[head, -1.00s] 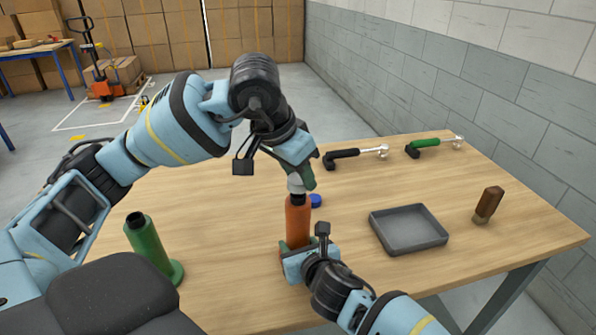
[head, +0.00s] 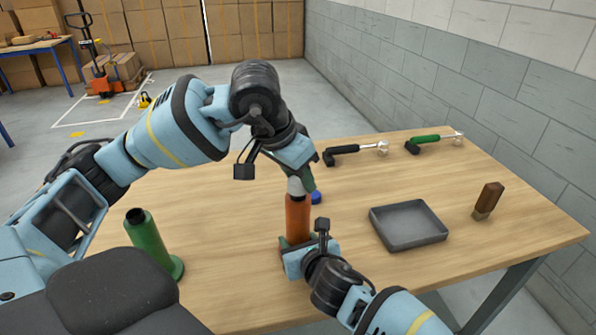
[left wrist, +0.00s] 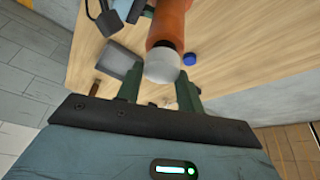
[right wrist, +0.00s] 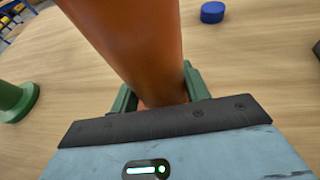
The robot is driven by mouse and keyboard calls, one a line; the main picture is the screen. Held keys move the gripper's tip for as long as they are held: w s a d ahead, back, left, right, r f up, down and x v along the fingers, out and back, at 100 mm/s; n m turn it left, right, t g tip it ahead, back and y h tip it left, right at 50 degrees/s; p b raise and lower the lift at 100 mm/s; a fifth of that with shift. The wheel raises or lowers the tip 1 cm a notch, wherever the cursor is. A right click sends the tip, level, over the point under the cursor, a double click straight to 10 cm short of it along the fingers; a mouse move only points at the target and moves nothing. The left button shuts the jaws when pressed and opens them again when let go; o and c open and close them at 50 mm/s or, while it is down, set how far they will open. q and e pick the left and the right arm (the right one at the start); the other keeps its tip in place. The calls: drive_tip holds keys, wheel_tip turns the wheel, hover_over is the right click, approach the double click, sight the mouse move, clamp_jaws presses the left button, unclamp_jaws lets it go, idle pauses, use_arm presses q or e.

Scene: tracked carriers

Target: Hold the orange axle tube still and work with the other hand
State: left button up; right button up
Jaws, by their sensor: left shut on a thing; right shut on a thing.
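The orange axle tube (head: 298,218) stands upright near the middle of the wooden table. My right gripper (head: 296,250) is shut around its lower part. The tube rises between the green fingers in the right wrist view (right wrist: 135,55). My left gripper (head: 300,180) is above the tube, shut on a pale grey cap (head: 296,187) at the tube's top. In the left wrist view the rounded grey cap (left wrist: 162,65) sits in line with the orange tube (left wrist: 170,20). Whether the cap is threaded on cannot be seen.
A blue cap (head: 316,198) lies just behind the tube. A green flanged tube (head: 147,238) stands at left. A grey tray (head: 425,242), a brown brush (head: 488,200), a black-handled tool (head: 345,155) and a green-handled tool (head: 425,144) are at right.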

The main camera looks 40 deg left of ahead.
use_arm(q)
drive_tip(key=shift+f, duration=0.65)
drive_tip(key=o, duration=1)
drive_tip(key=v, duration=1.2)
